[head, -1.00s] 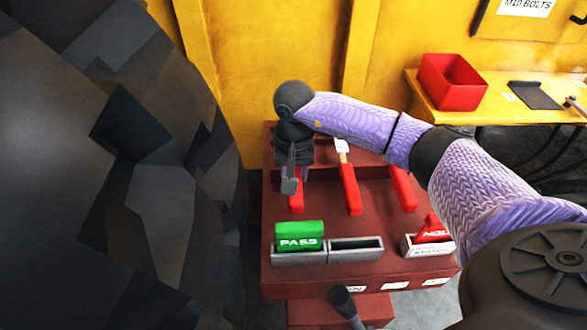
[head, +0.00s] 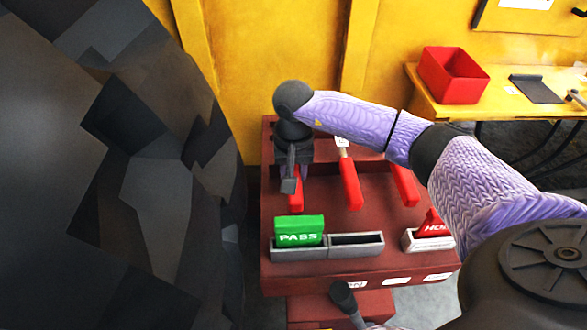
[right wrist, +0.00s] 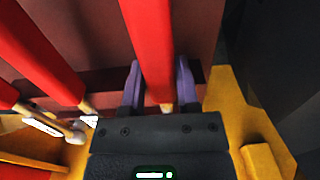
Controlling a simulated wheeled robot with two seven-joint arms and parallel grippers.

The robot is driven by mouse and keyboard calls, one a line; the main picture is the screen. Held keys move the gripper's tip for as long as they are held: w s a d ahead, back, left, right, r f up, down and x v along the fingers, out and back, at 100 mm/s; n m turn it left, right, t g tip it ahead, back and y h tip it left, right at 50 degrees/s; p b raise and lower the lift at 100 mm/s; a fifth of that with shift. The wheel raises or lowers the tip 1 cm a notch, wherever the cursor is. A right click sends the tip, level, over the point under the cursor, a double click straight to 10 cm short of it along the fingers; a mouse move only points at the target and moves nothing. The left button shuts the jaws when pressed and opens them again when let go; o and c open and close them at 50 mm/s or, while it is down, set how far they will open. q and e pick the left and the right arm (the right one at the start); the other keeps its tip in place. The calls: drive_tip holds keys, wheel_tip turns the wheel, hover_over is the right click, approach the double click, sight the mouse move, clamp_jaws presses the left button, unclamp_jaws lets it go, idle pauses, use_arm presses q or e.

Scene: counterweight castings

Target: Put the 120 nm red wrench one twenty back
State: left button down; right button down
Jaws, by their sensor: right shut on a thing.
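Three red-handled wrenches lie in a dark red rack in the head view. My right gripper (head: 291,180) is over the leftmost wrench (head: 296,198), partly hiding it. In the right wrist view the purple fingers (right wrist: 158,88) are shut on either side of its red handle (right wrist: 150,40). The middle wrench (head: 350,182) and the right wrench (head: 404,185) lie apart from my gripper, the right one partly behind my arm. I cannot read a torque value on any wrench. My left gripper is not in view.
A green PASS block (head: 299,231) sits in the left part of a grey tray on the rack (head: 330,268); the right part is empty. A red marked block (head: 432,226) sits in a tray at right. A big dark faceted casting (head: 150,190) stands close at left.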

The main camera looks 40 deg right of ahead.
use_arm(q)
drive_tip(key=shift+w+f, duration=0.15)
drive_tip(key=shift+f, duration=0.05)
use_arm(e)
drive_tip(key=shift+f, duration=0.1)
drive_tip(key=c, duration=0.6)
unclamp_jaws()
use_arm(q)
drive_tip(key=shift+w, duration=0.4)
use_arm(e)
drive_tip(key=o, duration=0.3)
drive_tip(key=shift+o, duration=0.2)
wheel_tip(320, 180, up, 10)
drive_tip(key=p, duration=0.3)
use_arm(q)
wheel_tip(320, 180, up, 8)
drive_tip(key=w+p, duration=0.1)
drive_tip(key=p, duration=0.4)
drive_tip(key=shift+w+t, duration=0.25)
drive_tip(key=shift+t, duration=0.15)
use_arm(e)
wheel_tip(320, 180, up, 7)
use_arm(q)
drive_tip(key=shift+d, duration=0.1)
